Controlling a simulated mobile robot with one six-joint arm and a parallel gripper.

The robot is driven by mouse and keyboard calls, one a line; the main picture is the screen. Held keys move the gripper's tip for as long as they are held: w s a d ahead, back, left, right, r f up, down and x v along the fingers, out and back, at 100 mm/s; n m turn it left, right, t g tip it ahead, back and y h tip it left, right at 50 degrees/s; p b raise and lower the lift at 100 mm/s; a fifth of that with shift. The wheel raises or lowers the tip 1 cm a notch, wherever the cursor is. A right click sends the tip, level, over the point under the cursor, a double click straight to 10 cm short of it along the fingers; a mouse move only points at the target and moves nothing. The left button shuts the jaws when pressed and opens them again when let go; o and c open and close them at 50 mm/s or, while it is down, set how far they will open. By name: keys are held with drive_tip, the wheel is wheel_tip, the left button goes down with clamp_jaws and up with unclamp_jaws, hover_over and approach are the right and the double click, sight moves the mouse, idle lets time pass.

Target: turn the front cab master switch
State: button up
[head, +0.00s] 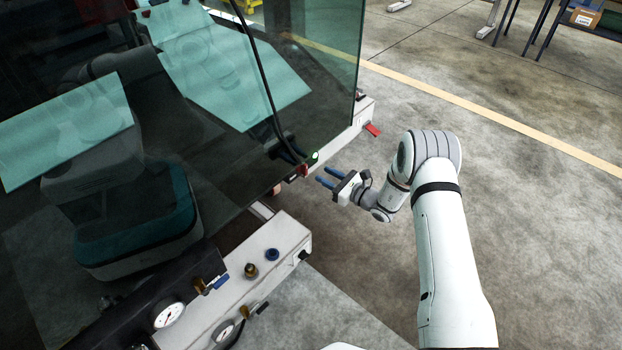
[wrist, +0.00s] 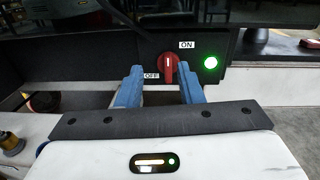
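The master switch is a red rotary knob (wrist: 168,69) on a dark panel, with an ON label at its upper right and an OFF label at its lower left. Its grip looks roughly upright, with a pale mark; I cannot tell exactly which label it points to. In the head view the red switch (head: 302,170) sits at the cab's lower corner. My gripper (head: 323,176) is open and empty just right of it, pointing at it. In the wrist view the blue fingers of my gripper (wrist: 162,76) appear on either side of the knob, apparently short of it.
A lit green lamp (wrist: 210,63) is right of the switch. The cab's glass (head: 310,60) rises above it. A white console (head: 265,255) with knobs and gauges stands at the lower left. A red-handled part (head: 373,129) sits farther back.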

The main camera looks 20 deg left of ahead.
sight(306, 169)
drive_tip(key=shift+m+t, duration=0.6)
drive_tip(key=w+a+f, duration=0.1)
drive_tip(key=a, duration=0.1)
drive_tip(key=w+a+f+b, duration=0.1)
drive_tip(key=a, duration=0.1)
drive_tip(key=w+a+f, duration=0.1)
drive_tip(key=a, duration=0.2)
drive_tip(key=shift+w+a+b, duration=0.1)
drive_tip(key=shift+w+b, duration=0.15)
drive_tip(key=shift+b, duration=0.1)
drive_tip(key=shift+c, duration=0.3)
clamp_jaws()
